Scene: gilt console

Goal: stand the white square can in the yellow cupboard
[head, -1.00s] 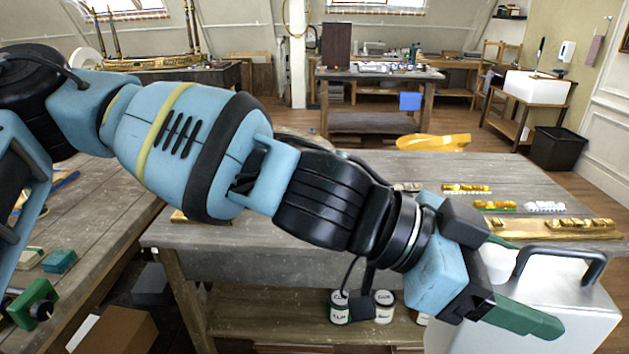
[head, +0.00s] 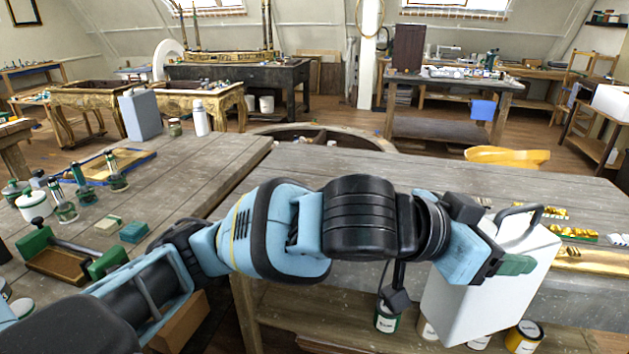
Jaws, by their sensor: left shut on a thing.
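The white square can (head: 487,285) hangs at the right of the head view, in front of the table's near edge. It is a pale box with a dark carrying handle on top and is slightly tilted. My left gripper (head: 512,264), with green fingers, is shut on the can near its top. The gripper hides part of its upper face. My right gripper is not in view. No yellow cupboard can be made out in this view.
A grey wooden table (head: 400,175) lies behind the can, with gilt pieces (head: 575,233) at its right. Paint tins (head: 524,337) stand on its lower shelf. A left bench (head: 190,165) holds jars, tools and a grey-blue can (head: 140,114). A yellow object (head: 507,157) stands beyond the table.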

